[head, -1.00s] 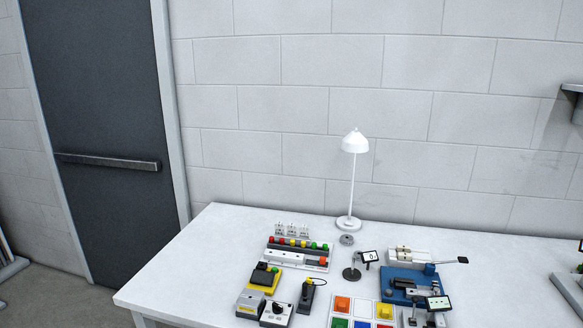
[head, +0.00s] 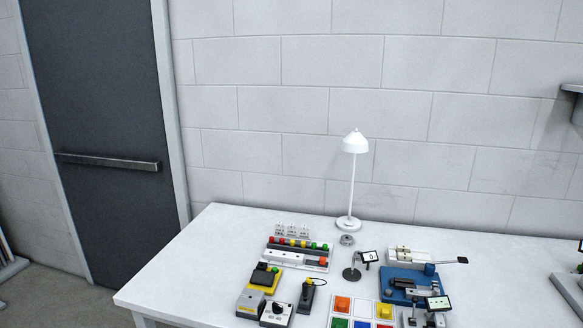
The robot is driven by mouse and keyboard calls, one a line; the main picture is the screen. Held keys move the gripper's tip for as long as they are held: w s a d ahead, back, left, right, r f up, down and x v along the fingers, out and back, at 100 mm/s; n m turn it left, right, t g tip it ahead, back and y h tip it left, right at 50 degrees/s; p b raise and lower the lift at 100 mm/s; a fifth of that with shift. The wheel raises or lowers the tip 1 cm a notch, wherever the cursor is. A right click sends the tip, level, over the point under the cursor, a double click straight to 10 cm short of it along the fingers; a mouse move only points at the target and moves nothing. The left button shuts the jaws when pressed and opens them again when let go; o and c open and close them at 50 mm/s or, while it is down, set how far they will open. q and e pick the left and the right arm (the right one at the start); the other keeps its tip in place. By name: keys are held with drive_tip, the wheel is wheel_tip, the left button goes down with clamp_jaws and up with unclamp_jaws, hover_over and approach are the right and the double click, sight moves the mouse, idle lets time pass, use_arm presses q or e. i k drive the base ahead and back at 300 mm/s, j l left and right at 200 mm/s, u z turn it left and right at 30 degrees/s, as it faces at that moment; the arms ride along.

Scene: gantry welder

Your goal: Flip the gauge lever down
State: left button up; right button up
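A blue-based fixture (head: 397,283) stands on the right part of the white table. At its back is a white block (head: 405,255) with a rod ending in a dark tip (head: 462,260) that reaches out to the right. A small dial or display (head: 439,303) sits at the fixture's front right. Another small display on a stand (head: 369,257) is left of the fixture. I cannot tell for sure which part is the gauge lever. Neither of my grippers is in view.
On the white table (head: 200,270) are a panel of coloured buttons (head: 297,255), a yellow switch box (head: 265,278), a grey box with a knob (head: 277,313), a tray of coloured squares (head: 362,310) and a white lamp (head: 348,223). The table's left end is bare.

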sight(414, 300)
drive_tip(key=z, duration=1.6)
drive_tip(key=k+j, duration=0.35)
drive_tip(key=j, duration=0.3)
